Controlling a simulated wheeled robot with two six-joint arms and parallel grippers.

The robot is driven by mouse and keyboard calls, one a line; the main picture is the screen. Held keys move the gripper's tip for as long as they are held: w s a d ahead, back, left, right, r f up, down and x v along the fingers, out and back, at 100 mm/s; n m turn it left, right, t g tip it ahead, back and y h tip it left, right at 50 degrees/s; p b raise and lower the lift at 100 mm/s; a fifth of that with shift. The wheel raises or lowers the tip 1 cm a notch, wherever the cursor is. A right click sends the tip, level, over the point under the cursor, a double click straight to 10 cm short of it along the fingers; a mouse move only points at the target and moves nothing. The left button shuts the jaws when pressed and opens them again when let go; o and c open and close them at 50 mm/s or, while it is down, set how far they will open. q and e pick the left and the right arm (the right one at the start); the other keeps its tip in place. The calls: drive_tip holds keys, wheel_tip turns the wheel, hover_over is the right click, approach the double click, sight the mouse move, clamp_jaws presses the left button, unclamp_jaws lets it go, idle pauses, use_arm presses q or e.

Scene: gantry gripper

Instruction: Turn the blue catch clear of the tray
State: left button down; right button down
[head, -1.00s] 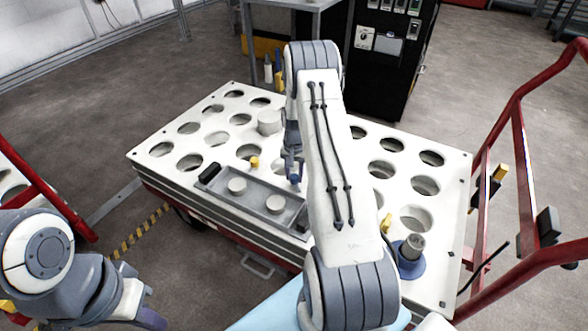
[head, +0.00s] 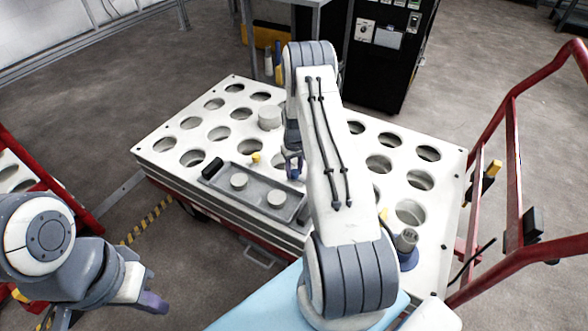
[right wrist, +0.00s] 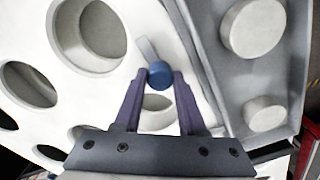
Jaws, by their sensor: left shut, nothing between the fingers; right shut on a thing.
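The blue catch (right wrist: 159,74) shows in the right wrist view as a round blue knob with a pale flat bar running from it over the white plate. The bar appears to lie beside the tray rim, roughly along it, not over it. My right gripper (right wrist: 160,80) is shut on the blue knob, one purple finger on each side. In the head view my right gripper (head: 293,165) is at the tray's back edge, partly hidden by my arm. The grey tray (head: 232,196) holds two white discs. My left gripper (head: 152,303) is shut and empty, low at left, away from the tray.
The white plate (head: 165,133) has several round holes. A yellow knob (head: 256,158) and a white cylinder (head: 270,117) stand near the tray. A blue-based post (head: 406,243) stands at right. Red rails (head: 514,170) flank the plate. A dark cabinet (head: 385,65) is behind.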

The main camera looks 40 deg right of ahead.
sight(295, 172)
drive_tip(key=shift+s, duration=0.15)
idle(0.3)
drive_tip(key=c, duration=0.5)
unclamp_jaws()
drive_tip(key=shift+r, duration=0.5)
wheel_tip(295, 172, up, 9)
drive_tip(key=p, duration=0.2)
drive_tip(key=shift+r, duration=0.2)
